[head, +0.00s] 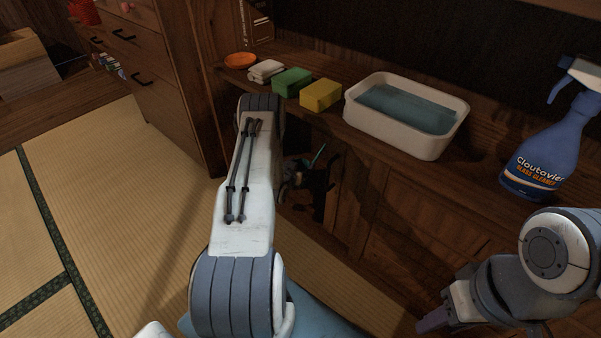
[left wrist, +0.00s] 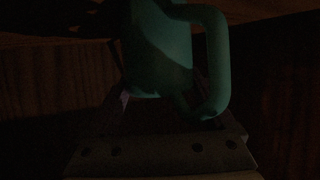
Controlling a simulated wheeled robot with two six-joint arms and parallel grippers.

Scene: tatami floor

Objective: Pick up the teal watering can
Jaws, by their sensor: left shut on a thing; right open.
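The teal watering can (left wrist: 165,45) fills the upper middle of the dark left wrist view, its looped handle on the right side. My left gripper (left wrist: 162,98) is shut on its lower part, a finger on either side. In the head view, my left arm reaches down into the dark opening under the shelf. Only a thin teal piece (head: 319,154), which looks like part of the can, shows there; the rest is hidden in shadow and behind my arm. My right gripper (head: 434,320) is open at the lower right, in front of the cabinet, with nothing seen in it.
The wooden shelf (head: 335,126) above the opening carries an orange dish (head: 240,61), folded cloths (head: 266,70), a green sponge (head: 292,82), a yellow sponge (head: 321,95), a white basin of water (head: 388,131) and a blue spray bottle (head: 549,146). Tatami floor (head: 110,190) at left is clear.

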